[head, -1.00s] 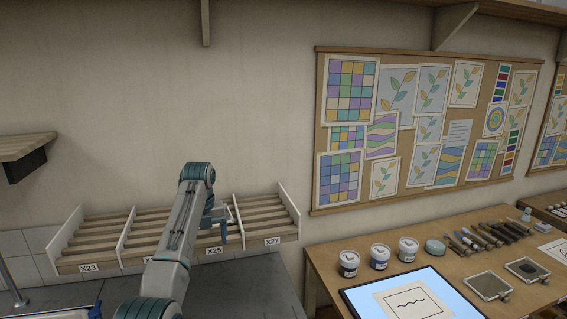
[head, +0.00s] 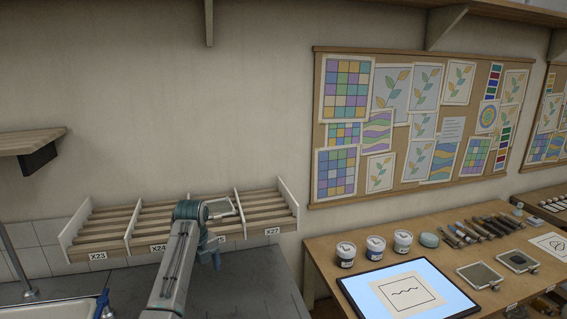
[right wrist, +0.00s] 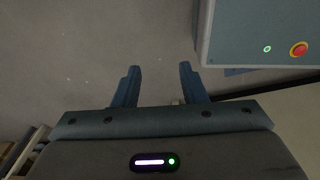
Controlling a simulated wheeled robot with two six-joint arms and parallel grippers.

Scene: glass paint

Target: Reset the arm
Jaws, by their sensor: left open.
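My left arm rises from the bottom of the head view in front of the slatted rack (head: 87,238). My left gripper (head: 211,250) points down by the rack's front edge, small and partly hidden by the arm, with nothing visible held in it. A pale rectangular piece (head: 222,208) shows at the rack behind the arm; I cannot tell what it is. In the right wrist view my right gripper (right wrist: 157,72) has its two fingers apart with nothing between them, over a plain grey surface.
A wooden worktable (head: 322,262) on the right carries several paint jars (head: 375,250), a lit panel (head: 450,311) with a drawing, and tools. A wall shelf (head: 30,139) juts in at left. A grey box with a red button (right wrist: 238,35) stands near the right gripper.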

